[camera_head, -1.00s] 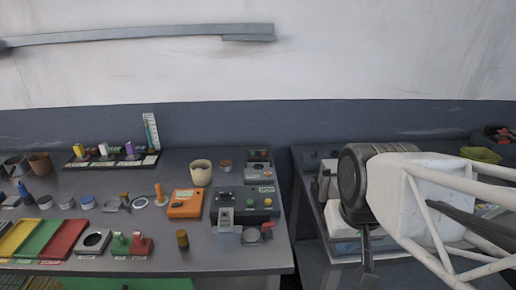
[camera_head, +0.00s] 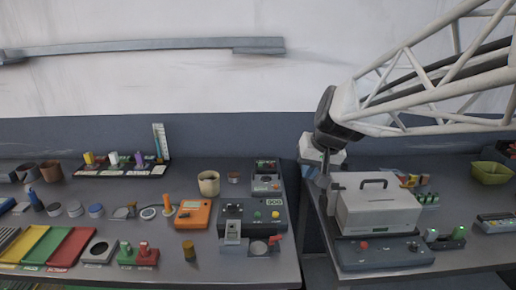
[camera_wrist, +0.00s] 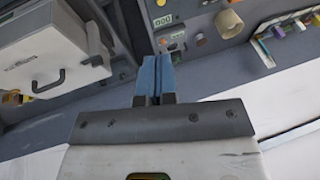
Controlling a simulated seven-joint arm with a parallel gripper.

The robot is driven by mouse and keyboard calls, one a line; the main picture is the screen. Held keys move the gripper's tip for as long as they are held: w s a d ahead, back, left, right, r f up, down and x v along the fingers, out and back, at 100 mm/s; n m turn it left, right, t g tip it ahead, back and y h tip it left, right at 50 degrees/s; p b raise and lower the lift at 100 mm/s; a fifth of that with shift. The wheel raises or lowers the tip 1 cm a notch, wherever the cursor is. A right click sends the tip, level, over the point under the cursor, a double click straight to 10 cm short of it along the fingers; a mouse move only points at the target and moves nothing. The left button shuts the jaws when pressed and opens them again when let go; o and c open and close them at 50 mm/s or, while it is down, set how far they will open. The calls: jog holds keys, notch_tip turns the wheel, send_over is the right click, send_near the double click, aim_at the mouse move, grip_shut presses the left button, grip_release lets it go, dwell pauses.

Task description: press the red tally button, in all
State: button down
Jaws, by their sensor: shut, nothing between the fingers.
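My gripper (camera_wrist: 155,65) is shut and empty, its blue fingertips together in the wrist view. In the head view it hangs near the gap between the two tables, beside the white box, partly hidden. Another red button (camera_head: 364,245) sits on the dark base in front of the white box. I cannot tell which is the tally button.
A white box (camera_head: 377,210) with a dark handle stands on the right table. A dark control box (camera_head: 250,214) with yellow and green buttons is on the left table, beside an orange meter (camera_head: 193,214). A gap separates the tables. Coloured trays (camera_head: 40,246) lie at the left.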

jog(key=w+a+f+t+y, duration=0.1)
jog(key=w+a, duration=0.1)
jog(key=w, duration=1)
jog(key=w+a+f+t+y, duration=0.1)
jog(key=w, duration=1)
jog(key=m+t, duration=0.1)
jog(key=m, duration=0.1)
send_over(271, 165)
notch_tip(271, 165, down, 10)
jog(key=shift+w+d+f+y, duration=0.1)
jog(key=shift+w+d+y, duration=0.2)
jog(key=shift+w+d, duration=0.2)
jog(key=shift+f, duration=0.1)
jog(key=shift+f, duration=4.3)
